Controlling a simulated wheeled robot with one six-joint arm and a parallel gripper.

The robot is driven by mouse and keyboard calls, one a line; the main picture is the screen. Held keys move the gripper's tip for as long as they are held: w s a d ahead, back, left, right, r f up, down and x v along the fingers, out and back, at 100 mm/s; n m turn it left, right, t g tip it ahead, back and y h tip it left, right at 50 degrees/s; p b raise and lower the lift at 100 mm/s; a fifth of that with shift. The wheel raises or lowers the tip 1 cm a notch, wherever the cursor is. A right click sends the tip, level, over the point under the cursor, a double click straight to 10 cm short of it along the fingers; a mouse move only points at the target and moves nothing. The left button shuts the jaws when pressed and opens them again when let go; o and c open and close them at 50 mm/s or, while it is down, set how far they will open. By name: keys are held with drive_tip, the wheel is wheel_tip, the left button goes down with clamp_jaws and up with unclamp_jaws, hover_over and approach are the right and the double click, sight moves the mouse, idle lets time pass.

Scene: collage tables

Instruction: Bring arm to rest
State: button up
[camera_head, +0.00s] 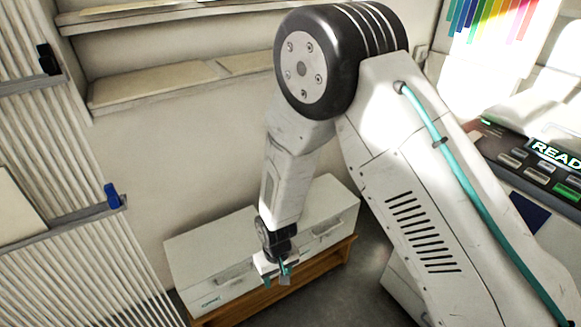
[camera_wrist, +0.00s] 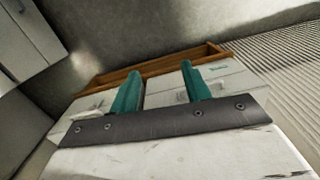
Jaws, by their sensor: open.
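My arm reaches across the head view, its forearm hanging down in the middle. My gripper (camera_head: 278,277) is at its lower end, in front of the white drawer boxes (camera_head: 215,262) on a wooden stand (camera_head: 325,262). In the wrist view, the two teal fingers of my gripper (camera_wrist: 163,85) stand apart with nothing between them. The drawer boxes (camera_wrist: 220,83) and the wooden stand (camera_wrist: 90,87) show beyond the fingers. The gap between gripper and boxes is hard to judge.
Wall shelves (camera_head: 150,82) run along the back. A ribbed panel (camera_head: 50,150) with a blue clip (camera_head: 112,196) stands at the left. A machine with a lit display (camera_head: 555,153) is at the right. Grey floor (camera_head: 350,290) lies clear beside the stand.

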drive_tip(key=s+d+r+g, duration=0.1)
drive_tip(key=s+d+r, duration=0.1)
drive_tip(key=d+r, duration=0.45)
drive_tip(key=s+d+r+m, duration=0.1)
drive_tip(key=d+r, duration=0.2)
drive_tip(key=r, duration=0.7)
drive_tip(key=s+d+r+g, duration=0.1)
drive_tip(key=s+d+r, duration=0.1)
drive_tip(key=d+r, duration=0.45)
drive_tip(key=s+d+r+m+t, duration=0.2)
drive_tip(key=s+d+r, duration=0.4)
drive_tip(key=r, duration=0.4)
drive_tip(key=s+d+r+m+t, duration=0.2)
drive_tip(key=s+d+r, duration=0.5)
drive_tip(key=r, duration=0.3)
drive_tip(key=shift+s+d+m, duration=0.15)
drive_tip(key=shift+d+m, duration=0.15)
drive_tip(key=shift+d, duration=0.35)
drive_tip(key=shift+r, duration=0.1)
